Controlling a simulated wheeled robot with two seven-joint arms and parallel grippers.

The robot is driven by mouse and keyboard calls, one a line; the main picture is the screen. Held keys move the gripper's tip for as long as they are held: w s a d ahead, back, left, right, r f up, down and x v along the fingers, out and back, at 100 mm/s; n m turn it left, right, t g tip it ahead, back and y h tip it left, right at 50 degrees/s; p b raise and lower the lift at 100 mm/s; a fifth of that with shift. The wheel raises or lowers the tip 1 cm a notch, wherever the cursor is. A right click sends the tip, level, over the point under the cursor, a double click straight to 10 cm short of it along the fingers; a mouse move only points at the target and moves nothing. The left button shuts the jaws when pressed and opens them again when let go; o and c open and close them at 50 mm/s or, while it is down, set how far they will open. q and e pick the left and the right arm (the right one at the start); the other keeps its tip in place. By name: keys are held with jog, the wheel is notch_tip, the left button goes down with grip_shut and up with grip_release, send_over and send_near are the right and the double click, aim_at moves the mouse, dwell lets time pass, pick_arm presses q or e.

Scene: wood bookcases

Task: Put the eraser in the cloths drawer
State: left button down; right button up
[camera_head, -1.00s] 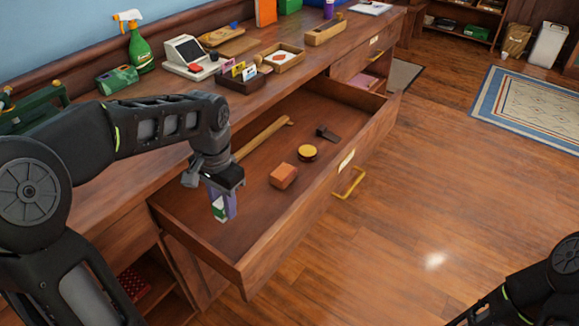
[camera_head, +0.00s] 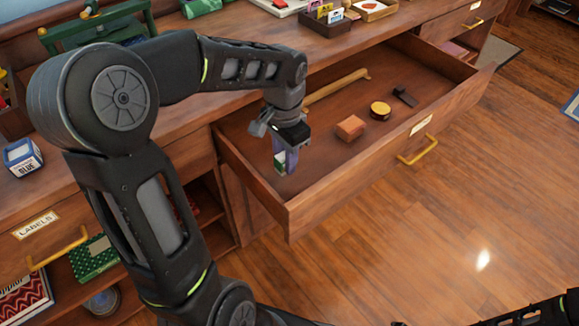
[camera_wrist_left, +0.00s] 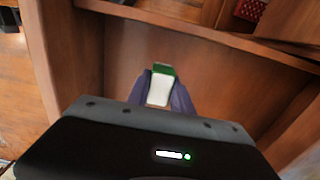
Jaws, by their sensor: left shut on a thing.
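My left gripper (camera_head: 280,160) is shut on a small white and green eraser (camera_head: 279,166). It holds the eraser upright, pointing down, over the near left end of an open wooden drawer (camera_head: 362,169). In the left wrist view the eraser (camera_wrist_left: 160,88) sits between the purple fingers of the left gripper (camera_wrist_left: 162,92), with bare wood beyond it. I cannot tell whether it touches the drawer floor. The drawer's label (camera_head: 421,124) is too small to read. A second drawer (camera_head: 468,35) farther along, partly open, has something pinkish in it. My right gripper is out of view.
The open drawer holds an orange-brown block (camera_head: 350,128), a round yellow-topped thing (camera_head: 380,110), a dark piece (camera_head: 405,96) and a wooden stick (camera_head: 338,87). Its brass handle (camera_head: 418,150) sticks out over clear floor. A closed drawer (camera_head: 40,222) labelled LABELS is at the left.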

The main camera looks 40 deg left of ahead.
aim_at(286, 182)
pick_arm(q)
jog(key=shift+f+b, duration=0.55)
jog(key=shift+f, duration=1.95)
jog(key=shift+f, duration=0.15)
jog(key=c, duration=1.1)
grip_release()
jog(key=shift+r, duration=0.3)
notch_tip(286, 182, up, 12)
jog(key=shift+f+p, duration=0.1)
jog(key=shift+p, duration=1.15)
